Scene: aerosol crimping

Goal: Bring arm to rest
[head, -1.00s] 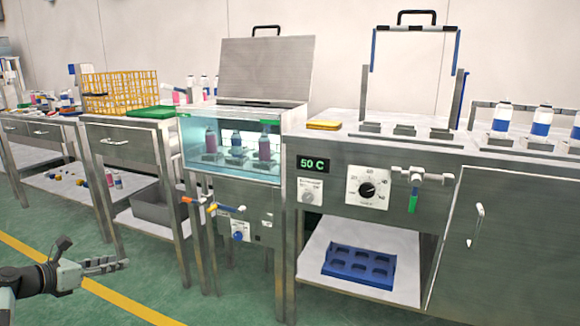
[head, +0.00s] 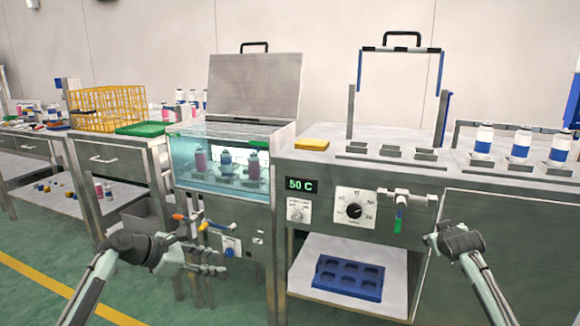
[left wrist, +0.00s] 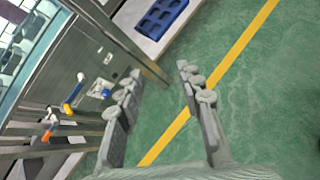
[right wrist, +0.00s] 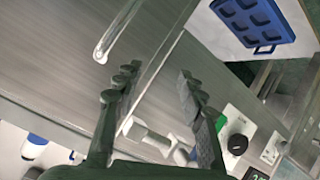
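My left gripper (head: 210,258) is in front of the lower part of the water bath bench, in the head view's lower left. In the left wrist view its two fingers (left wrist: 160,110) are apart with only green floor between them. My right arm comes in at the lower right of the head view, its wrist (head: 455,242) before the cabinet front; its fingertips are hard to make out there.
The lidded bath (head: 222,162) holds several bottles. A bench with a dial (head: 354,211) and a green-handled valve (head: 399,224) stands right of it. A blue tray (head: 347,277) lies on the lower shelf. White-blue cans (head: 521,146) stand at right. Green floor (head: 45,245) is open at lower left.

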